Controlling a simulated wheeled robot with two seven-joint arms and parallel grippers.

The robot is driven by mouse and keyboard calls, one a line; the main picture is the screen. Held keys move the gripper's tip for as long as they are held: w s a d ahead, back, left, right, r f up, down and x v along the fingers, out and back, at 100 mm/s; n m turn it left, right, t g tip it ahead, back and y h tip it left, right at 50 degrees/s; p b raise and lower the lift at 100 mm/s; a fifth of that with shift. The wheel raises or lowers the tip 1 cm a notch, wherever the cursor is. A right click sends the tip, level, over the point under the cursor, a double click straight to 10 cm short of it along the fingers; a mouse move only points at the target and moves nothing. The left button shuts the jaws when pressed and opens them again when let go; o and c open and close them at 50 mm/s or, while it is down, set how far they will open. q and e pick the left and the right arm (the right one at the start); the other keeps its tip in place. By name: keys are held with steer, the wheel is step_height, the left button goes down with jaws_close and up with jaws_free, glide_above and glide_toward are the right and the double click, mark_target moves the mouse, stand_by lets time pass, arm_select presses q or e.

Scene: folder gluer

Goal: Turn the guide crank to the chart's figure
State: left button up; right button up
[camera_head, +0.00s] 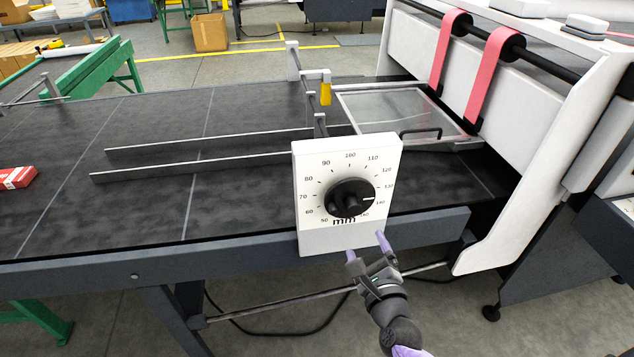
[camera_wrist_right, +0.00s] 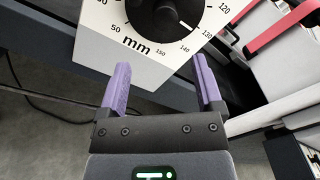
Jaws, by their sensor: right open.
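The guide crank is a black round knob (camera_head: 350,198) with a white pointer line on a white dial plate (camera_head: 320,165) marked in mm. The pointer points right, between the 130 mark and the mark below it, probably 140. The knob also shows at the top of the right wrist view (camera_wrist_right: 172,20). My right gripper (camera_head: 366,245) is open and empty, just below the knob at the plate's lower edge. Its purple fingers (camera_wrist_right: 160,85) are spread apart, and nothing is between them. The chart is not recognisable in either view. My left gripper is not in view.
Two long metal guide rails (camera_head: 200,157) lie over the dark table (camera_head: 120,215). A red and white box (camera_head: 17,178) lies at the left. A white machine frame (camera_head: 540,150) with pink belts (camera_head: 487,75) stands at the right. A clear-topped cover (camera_head: 395,110) sits behind the dial.

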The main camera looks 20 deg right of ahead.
mark_target(355, 212)
steer(key=shift+m, duration=0.3)
steer(key=x, duration=0.3)
steer(key=b+x, duration=0.1)
steer(key=x, duration=0.4)
steer(key=shift+w+d+r, duration=0.2)
steer(key=shift+w+r, duration=0.15)
steer(key=shift+w+d+b, duration=0.15)
steer(key=shift+w+b, duration=0.2)
steer(key=shift+w, duration=0.15)
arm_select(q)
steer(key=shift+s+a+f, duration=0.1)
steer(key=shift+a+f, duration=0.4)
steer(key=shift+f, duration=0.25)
arm_select(e)
steer(key=shift+w+r, duration=0.1)
steer(key=c, duration=1)
jaws_close()
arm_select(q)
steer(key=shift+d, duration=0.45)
